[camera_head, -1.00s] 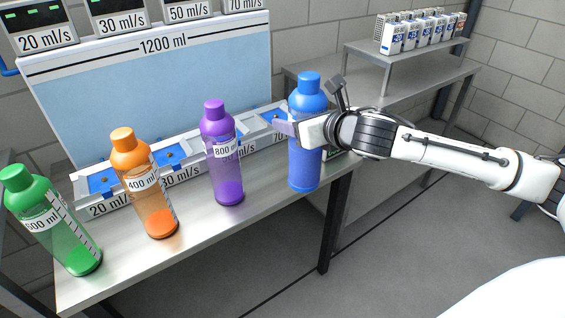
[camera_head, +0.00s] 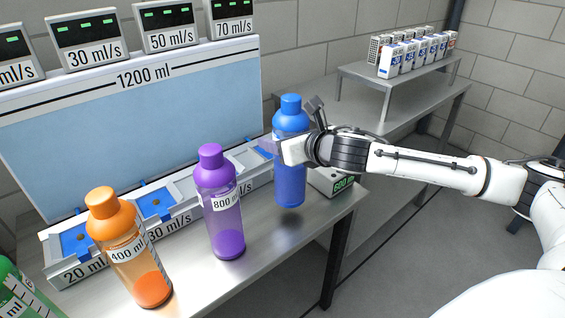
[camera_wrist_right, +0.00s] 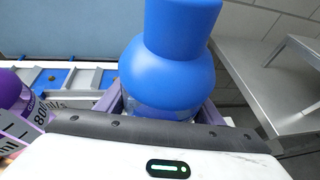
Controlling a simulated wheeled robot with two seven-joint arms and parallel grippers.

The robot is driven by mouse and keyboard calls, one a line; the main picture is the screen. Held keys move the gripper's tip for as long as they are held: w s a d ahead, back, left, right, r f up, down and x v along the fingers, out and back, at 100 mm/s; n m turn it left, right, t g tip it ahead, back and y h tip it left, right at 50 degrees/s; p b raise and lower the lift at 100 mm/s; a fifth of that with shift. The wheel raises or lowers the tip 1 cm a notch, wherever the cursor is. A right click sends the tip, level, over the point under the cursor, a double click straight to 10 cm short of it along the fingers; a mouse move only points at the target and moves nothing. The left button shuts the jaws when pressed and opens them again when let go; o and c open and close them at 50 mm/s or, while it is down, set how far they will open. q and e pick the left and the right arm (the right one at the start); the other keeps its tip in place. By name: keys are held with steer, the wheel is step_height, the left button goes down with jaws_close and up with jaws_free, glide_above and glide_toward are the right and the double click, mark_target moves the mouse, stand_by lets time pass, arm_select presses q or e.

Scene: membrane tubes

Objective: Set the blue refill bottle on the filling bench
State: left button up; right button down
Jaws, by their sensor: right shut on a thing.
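The blue refill bottle (camera_head: 290,170) is upright at the right end of the filling bench (camera_head: 255,270). My right gripper (camera_head: 277,148) reaches in from the right and is shut around the bottle's body below the shoulder. In the right wrist view, the blue bottle (camera_wrist_right: 172,75) stands between the purple-edged jaws (camera_wrist_right: 165,108). Its base is over the bench top, with a dark patch beneath; I cannot tell for certain whether it touches. My left gripper is not in view.
A purple bottle (camera_head: 221,215), an orange bottle (camera_head: 128,255) and a green bottle (camera_head: 25,292) stand along the bench. Blue-padded stations (camera_head: 155,203) line its back. A small display unit (camera_head: 340,184) sits right of the blue bottle. A grey side table (camera_head: 425,105) stands behind.

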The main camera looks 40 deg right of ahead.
steer(key=shift+w+f+b, duration=0.1)
steer(key=shift+f+b, duration=0.3)
steer(key=shift+f, duration=1.6)
steer(key=c, duration=0.5)
jaws_free()
steer(key=shift+f, duration=0.2)
steer(key=v, duration=1.2)
steer(key=shift+r, duration=0.1)
